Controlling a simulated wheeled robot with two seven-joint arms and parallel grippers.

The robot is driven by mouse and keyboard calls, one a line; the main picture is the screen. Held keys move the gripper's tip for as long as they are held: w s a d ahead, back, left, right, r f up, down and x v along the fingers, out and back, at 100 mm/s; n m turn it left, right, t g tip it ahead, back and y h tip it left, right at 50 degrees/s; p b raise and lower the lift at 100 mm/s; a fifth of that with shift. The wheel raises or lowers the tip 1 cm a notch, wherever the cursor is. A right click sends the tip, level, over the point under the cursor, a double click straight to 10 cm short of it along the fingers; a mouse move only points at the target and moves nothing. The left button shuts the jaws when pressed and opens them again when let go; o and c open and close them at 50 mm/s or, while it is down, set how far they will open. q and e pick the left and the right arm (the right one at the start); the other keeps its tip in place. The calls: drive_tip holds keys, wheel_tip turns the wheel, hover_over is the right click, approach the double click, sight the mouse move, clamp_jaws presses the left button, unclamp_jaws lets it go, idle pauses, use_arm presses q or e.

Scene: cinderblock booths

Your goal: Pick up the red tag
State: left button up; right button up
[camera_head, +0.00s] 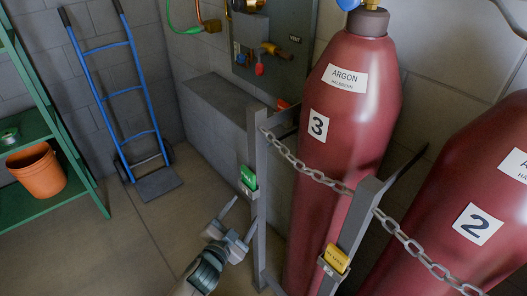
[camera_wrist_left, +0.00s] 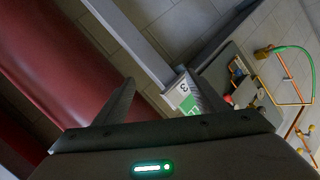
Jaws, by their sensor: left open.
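A small red-orange piece (camera_head: 283,104) shows behind the top of the left grey post, mostly hidden; I cannot tell whether it is the red tag. A green tag (camera_head: 248,177) sits in a holder on that post, and a yellow tag (camera_head: 336,258) sits in a holder on the right post. My left gripper (camera_head: 244,212) is open and empty, low and just left of the left post, below the green tag. In the left wrist view the green tag (camera_wrist_left: 190,103) shows by the right-hand finger. My right gripper is not in view.
Dark red cylinders, number 3 (camera_head: 340,120) and number 2 (camera_head: 455,215), stand behind a chain (camera_head: 330,182) strung between grey posts. A valve panel (camera_head: 270,50) hangs on the wall above a block ledge (camera_head: 225,105). A blue hand truck (camera_head: 110,95) and green shelf stand left. The floor between is clear.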

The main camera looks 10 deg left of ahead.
use_arm(q)
drive_tip(key=s+f+n+g, duration=0.15)
drive_tip(key=s+f, duration=0.35)
drive_tip(key=f, duration=0.5)
drive_tip(key=s+a+f+n+g+y, duration=0.1)
drive_tip(key=s+f+g, duration=0.2)
drive_tip(key=s+f, duration=0.55)
drive_tip(key=s+f+n+g, duration=0.1)
drive_tip(key=s+f+g, duration=0.1)
drive_tip(key=f, duration=1)
drive_tip(key=s+f+n+g, duration=0.1)
drive_tip(key=s+f+g, duration=0.1)
drive_tip(key=s+f, duration=0.6)
drive_tip(key=s+f+n+g, duration=0.1)
drive_tip(key=s+f, duration=0.6)
drive_tip(key=s, duration=0.7)
drive_tip(key=shift+s+f+g, duration=0.35)
drive_tip(key=shift+f+g, duration=0.05)
drive_tip(key=shift+g, duration=0.15)
